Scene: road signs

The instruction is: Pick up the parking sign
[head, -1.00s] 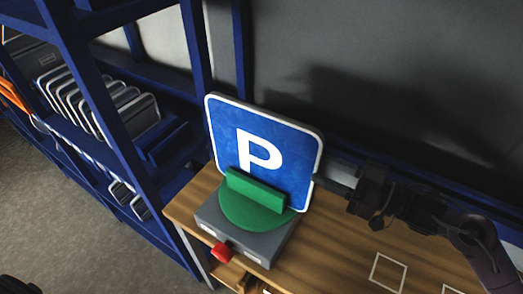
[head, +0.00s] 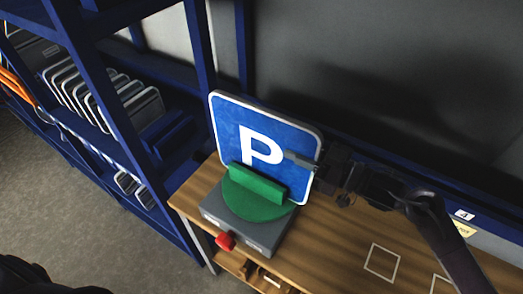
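The parking sign (head: 235,125) is a blue square plate with a white P and white border. It stands tilted slightly back in a green holder (head: 255,190) on a grey box (head: 240,232) with a red knob (head: 226,241), on a wooden table. My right gripper (head: 303,160) is at the sign's right edge, level with the P. One finger lies across the front of the sign; the other finger is hidden, so I cannot tell whether it grips the sign. My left gripper is not in view; a dark part of mine shows at bottom left.
A blue shelf rack (head: 165,180) with several plates (head: 75,92) stands left of the table. A grey wall (head: 400,90) is close behind the sign. The wooden tabletop (head: 335,235) right of the box is clear, with white outlined squares.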

